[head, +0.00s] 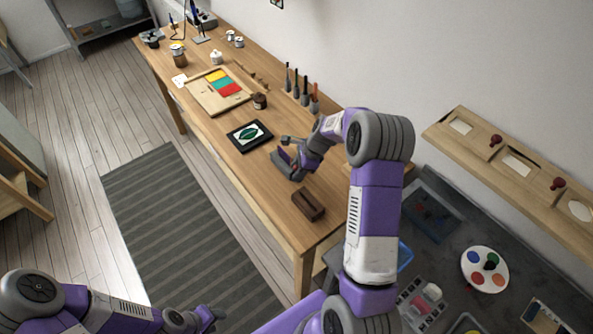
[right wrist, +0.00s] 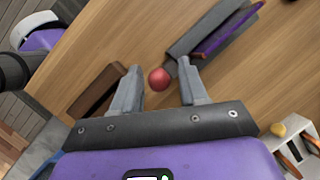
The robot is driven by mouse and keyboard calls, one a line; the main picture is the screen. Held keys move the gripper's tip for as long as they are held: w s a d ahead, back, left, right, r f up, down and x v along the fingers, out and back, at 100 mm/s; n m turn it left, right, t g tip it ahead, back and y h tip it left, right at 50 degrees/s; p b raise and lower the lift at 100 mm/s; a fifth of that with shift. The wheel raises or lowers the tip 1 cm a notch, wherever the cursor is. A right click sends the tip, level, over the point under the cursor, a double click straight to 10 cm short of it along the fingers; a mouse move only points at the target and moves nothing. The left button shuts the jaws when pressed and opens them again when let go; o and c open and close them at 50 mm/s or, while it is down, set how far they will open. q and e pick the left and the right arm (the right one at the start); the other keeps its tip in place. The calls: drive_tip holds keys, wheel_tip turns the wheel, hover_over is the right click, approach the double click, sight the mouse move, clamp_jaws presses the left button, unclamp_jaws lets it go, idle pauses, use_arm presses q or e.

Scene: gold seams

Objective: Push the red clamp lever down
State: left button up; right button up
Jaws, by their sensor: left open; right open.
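My right gripper (right wrist: 160,76) is open and empty above the bench. In the head view my right gripper (head: 291,157) is over the bench, and the red knob is hidden. My left gripper (head: 209,318) is open and empty, low, away from the bench.
A brown block (head: 308,204) stands near the bench (head: 270,210) corner. A framed leaf picture (head: 249,135), a small dark jar (head: 260,101) and several upright tools (head: 303,92) are further back. A wall shelf (head: 520,165) is at right. The front bench edge is fairly clear.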

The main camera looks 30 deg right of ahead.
drive_tip(key=shift+w+a+f, duration=0.1)
drive_tip(key=shift+a+f, duration=0.05)
drive_tip(key=shift+f, duration=0.2)
clamp_jaws()
drive_tip(key=shift+a+h+p, duration=0.6)
drive_tip(key=shift+h+p, duration=0.2)
drive_tip(key=shift+p, duration=0.25)
drive_tip(key=a+h+p, duration=0.1)
drive_tip(key=h+p, duration=0.1)
drive_tip(key=shift+a+f+n+p, duration=0.1)
drive_tip(key=shift+f+n+p, duration=0.05)
drive_tip(key=shift+n+p, duration=0.2)
drive_tip(key=shift+a+f+h+p, duration=0.35)
drive_tip(key=shift+f+h+p, duration=0.05)
drive_tip(key=shift+h+p, duration=0.5)
drive_tip(key=shift+a+f+t+h+p, duration=0.2)
drive_tip(key=shift+f+t+h+p, duration=0.2)
drive_tip(key=shift+h, duration=0.3)
drive_tip(key=shift+s, duration=0.2)
